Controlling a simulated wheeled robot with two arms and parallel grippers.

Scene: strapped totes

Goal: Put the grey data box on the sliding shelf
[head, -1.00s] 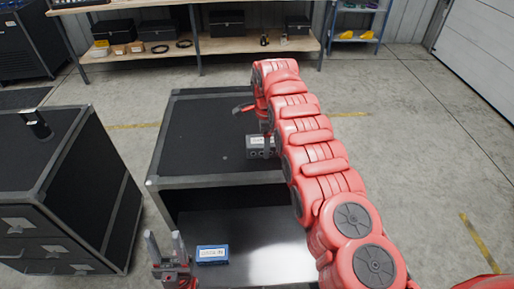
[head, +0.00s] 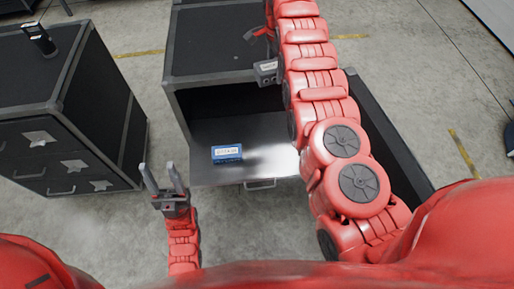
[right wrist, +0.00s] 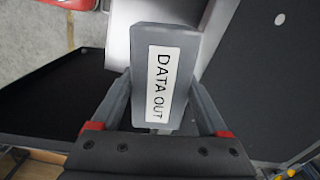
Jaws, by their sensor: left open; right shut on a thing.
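The grey data box (head: 267,71) is near the front edge of the black cabinet's top. In the right wrist view the box (right wrist: 144,100) shows a white "DATA OUT" label. My right gripper (right wrist: 163,82) is shut on the box, one finger along each side. In the head view my right arm partly hides this grip, and I cannot tell the box's height above the top. The grey sliding shelf (head: 262,163) is pulled out below the cabinet top, with a handle at its front. My left gripper (head: 165,177) is open and empty, left of the shelf's front corner.
A blue labelled box (head: 227,153) lies on the left part of the shelf; the shelf's middle looks bare. A dark drawer cabinet (head: 65,110) stands at the left with a black device (head: 38,38) on top. Concrete floor lies between the cabinets.

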